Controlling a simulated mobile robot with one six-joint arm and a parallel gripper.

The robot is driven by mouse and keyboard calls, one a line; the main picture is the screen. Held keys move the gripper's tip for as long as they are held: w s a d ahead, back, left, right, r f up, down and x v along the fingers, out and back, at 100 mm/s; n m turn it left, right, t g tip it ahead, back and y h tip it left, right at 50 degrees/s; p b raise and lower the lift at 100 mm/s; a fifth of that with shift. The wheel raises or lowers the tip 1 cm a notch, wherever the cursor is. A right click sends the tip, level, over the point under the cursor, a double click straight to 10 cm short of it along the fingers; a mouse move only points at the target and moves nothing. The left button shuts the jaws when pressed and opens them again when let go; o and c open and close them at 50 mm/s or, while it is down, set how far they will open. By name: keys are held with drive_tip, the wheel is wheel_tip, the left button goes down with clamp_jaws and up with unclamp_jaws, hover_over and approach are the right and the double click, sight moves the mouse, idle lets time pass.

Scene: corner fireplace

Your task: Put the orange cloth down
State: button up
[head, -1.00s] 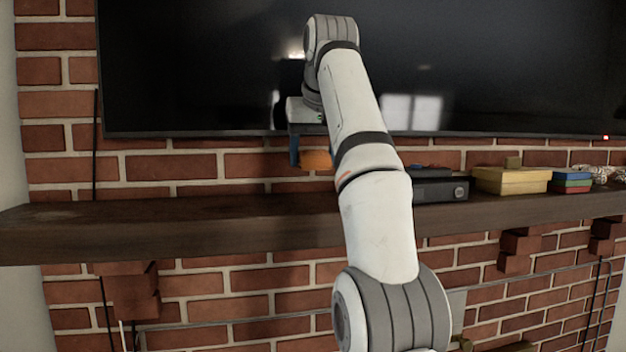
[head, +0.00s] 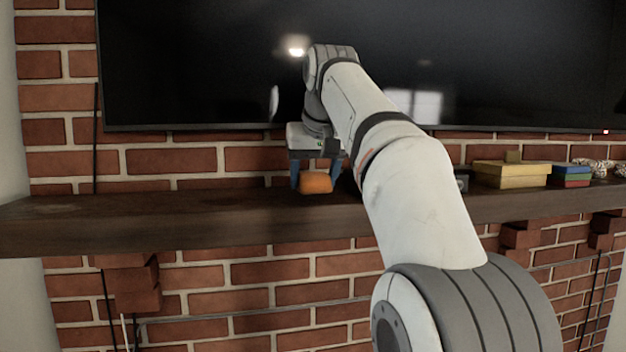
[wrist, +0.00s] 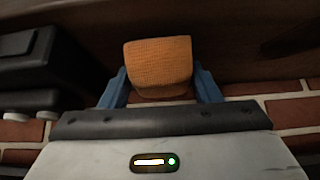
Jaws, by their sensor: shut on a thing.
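The orange cloth (head: 316,182) is a small folded block between the blue fingers of my gripper (head: 316,176). In the head view it is at the wooden mantel shelf (head: 180,217), low over its top; I cannot tell whether it touches the wood. In the wrist view the cloth (wrist: 159,66) shows its woven surface, with a blue finger of my gripper (wrist: 160,88) on each side. My gripper is shut on it. My arm hides part of the shelf to the right of the cloth.
A yellow box (head: 510,175) and a stack of coloured books (head: 571,176) are on the shelf to the right. A black device (wrist: 40,65) is close to the gripper in the wrist view. The dark television (head: 200,70) hangs above. The shelf's left part is bare.

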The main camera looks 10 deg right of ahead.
sight(316, 171)
drive_tip(key=shift+w+f, duration=0.4)
drive_tip(key=shift+w, duration=0.15)
drive_tip(key=shift+s+f, duration=0.1)
drive_tip(key=shift+f, duration=0.05)
drive_tip(key=o, duration=0.9)
drive_tip(key=shift+p, duration=0.3)
drive_tip(key=v, duration=0.3)
drive_tip(key=w+v, duration=0.1)
drive_tip(key=v, duration=0.1)
drive_tip(key=shift+s+d+r, duration=0.2)
drive_tip(key=shift+d+r, duration=0.1)
drive_tip(key=shift+r, duration=0.15)
drive_tip(key=shift+v, duration=0.75)
drive_tip(key=shift+s+r, duration=0.25)
drive_tip(key=shift+r, duration=0.05)
